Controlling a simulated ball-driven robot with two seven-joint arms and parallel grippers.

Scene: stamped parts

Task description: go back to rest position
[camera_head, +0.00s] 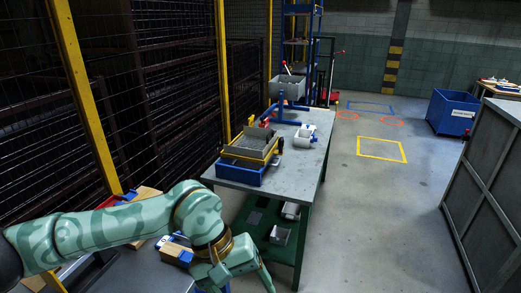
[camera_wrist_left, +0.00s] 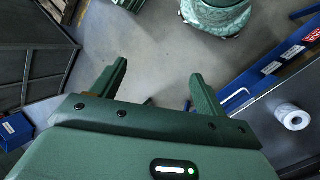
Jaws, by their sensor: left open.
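My left arm comes in from the left in the head view, bent at the elbow, with its left gripper (camera_head: 245,282) low at the bottom edge, in front of the grey-topped workbench (camera_head: 290,165). In the left wrist view the two green fingers of this gripper (camera_wrist_left: 157,82) stand wide apart. Only floor shows between them, so it is open and empty. My right gripper is in neither view.
A yellow-and-blue tray (camera_head: 250,148) with grey parts stands on the workbench. Boxes lie on a lower surface (camera_head: 155,272) under my arm. A mesh fence with yellow posts (camera_head: 85,95) runs along the left. A grey cabinet (camera_head: 490,170) stands right; the floor between is clear.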

